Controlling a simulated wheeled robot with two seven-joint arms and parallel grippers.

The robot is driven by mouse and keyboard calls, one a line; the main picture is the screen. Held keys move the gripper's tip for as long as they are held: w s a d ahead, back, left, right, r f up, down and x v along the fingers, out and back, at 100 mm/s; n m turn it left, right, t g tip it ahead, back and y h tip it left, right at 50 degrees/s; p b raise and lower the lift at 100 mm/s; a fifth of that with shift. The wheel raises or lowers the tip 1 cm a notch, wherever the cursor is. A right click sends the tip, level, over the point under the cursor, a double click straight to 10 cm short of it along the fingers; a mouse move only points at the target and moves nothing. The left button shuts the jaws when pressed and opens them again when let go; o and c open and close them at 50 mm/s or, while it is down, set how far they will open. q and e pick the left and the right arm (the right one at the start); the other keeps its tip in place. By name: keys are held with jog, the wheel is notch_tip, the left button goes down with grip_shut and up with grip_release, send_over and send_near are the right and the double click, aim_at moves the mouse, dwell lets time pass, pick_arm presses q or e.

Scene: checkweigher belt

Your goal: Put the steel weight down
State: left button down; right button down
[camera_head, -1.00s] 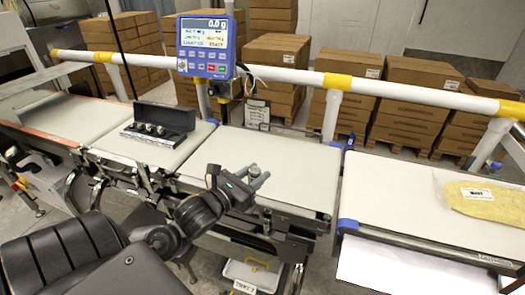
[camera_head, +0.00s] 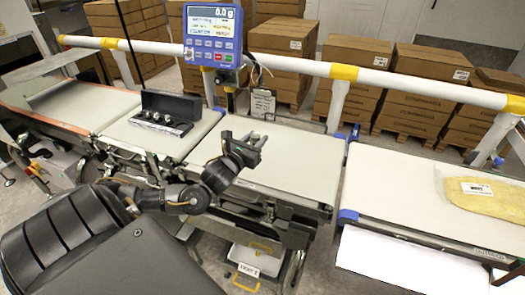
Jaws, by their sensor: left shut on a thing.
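My left gripper (camera_head: 252,146) is over the left part of the middle belt section (camera_head: 310,160), the one below the display. It is shut on a small grey thing, likely the steel weight, which the fingers mostly hide. I cannot tell whether the weight touches the belt. An open black case (camera_head: 182,105) with several small shiny weights (camera_head: 155,118) in it lies on the belt section to the left. The blue weighing display (camera_head: 212,35) seems to read 0.0 g. My right gripper is not in view.
A white rail (camera_head: 300,65) with yellow bands runs behind the belts. A bag of yellow contents (camera_head: 478,193) lies on the right belt (camera_head: 400,185). A grey bin (camera_head: 255,262) stands below. The middle belt's right part is clear. Cardboard boxes (camera_head: 425,90) are stacked behind.

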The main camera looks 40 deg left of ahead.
pick_arm(q)
jog(key=w+f, duration=0.2)
jog(key=f, duration=0.1)
jog(key=w+f, duration=0.1)
jog(key=shift+w+a+f, duration=0.3)
jog(key=shift+w+f, duration=0.1)
jog(key=shift+f+p, duration=0.45)
jog(key=shift+f, duration=1.15)
jog(key=c, duration=1)
grip_release()
jog(key=shift+s+f, duration=0.1)
